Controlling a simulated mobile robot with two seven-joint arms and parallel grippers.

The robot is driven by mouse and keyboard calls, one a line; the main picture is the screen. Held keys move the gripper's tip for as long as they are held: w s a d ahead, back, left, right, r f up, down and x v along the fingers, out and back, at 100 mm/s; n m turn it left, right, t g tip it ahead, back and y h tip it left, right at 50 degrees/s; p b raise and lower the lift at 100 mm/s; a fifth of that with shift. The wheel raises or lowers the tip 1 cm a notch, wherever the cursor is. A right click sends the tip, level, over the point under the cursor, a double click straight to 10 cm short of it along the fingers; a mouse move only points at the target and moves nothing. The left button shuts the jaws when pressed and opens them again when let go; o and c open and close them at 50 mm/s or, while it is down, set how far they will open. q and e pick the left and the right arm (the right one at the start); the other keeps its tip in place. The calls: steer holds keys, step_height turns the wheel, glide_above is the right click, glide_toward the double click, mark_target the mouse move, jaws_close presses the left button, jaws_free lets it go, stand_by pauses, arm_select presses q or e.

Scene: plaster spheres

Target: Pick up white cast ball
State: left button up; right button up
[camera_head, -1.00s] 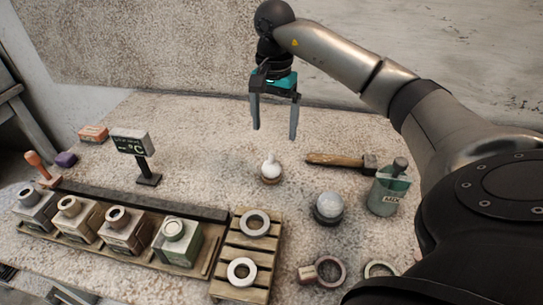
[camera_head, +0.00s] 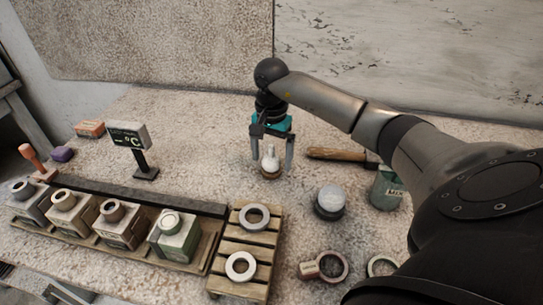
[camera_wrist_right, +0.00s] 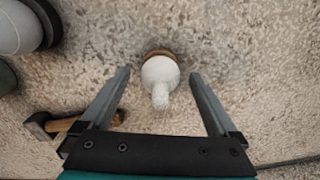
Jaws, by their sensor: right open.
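The white cast ball (camera_head: 270,164) is small and white with a short upright neck. It sits on a brown ring-like base on the speckled table. In the right wrist view the ball (camera_wrist_right: 160,72) shows between the fingers, its neck towards the palm. My right gripper (camera_head: 271,161) is open above and around the ball, one finger on each side. In the right wrist view gaps show between the ball and both fingers (camera_wrist_right: 160,76). My left gripper is not in view.
A larger pale sphere (camera_head: 331,198) on a dark base stands to the right.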

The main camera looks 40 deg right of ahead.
steer(key=shift+c, duration=0.2)
steer(key=c, duration=1.3)
steer(key=shift+c, duration=0.7)
steer(key=shift+r, duration=0.15)
